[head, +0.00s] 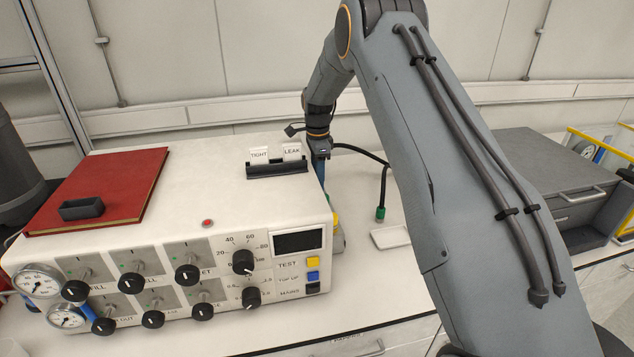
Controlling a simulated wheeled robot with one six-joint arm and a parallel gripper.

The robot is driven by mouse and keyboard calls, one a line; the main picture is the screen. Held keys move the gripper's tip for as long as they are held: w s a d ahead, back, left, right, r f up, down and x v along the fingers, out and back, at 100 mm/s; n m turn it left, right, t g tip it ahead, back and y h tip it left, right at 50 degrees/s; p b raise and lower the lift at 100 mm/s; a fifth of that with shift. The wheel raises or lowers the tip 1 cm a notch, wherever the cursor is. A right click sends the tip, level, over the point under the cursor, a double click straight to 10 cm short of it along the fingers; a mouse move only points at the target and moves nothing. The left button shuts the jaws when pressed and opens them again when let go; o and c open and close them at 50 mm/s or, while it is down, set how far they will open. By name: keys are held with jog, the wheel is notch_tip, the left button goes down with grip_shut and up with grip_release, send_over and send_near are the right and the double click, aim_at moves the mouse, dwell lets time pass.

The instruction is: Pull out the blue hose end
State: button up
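My gripper (319,147) points down just behind the right rear corner of the white control box (190,215). Its fingers are small and partly hidden, so I cannot tell whether they are open or shut on anything. A narrow blue piece (322,171) shows directly below the gripper, beside the box's right side; it may be the blue hose end, but its lower part is hidden. A black hose (362,151) runs right from near the gripper and hangs down to a green end (380,213) above the bench.
A red book (110,190) with a small dark tray (82,209) lies on the box. TIGHT and LEAK cards (275,163) stand in a holder. A small white tray (390,237) lies on the bench (365,275). A grey drawer unit (550,165) stands at right. Something yellow (335,222) sits beside the box.

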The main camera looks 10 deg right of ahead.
dwell(0.8)
grip_shut()
jog(key=shift+r, duration=0.15)
jog(key=shift+r+p, duration=0.45)
jog(key=shift+r, duration=2.45)
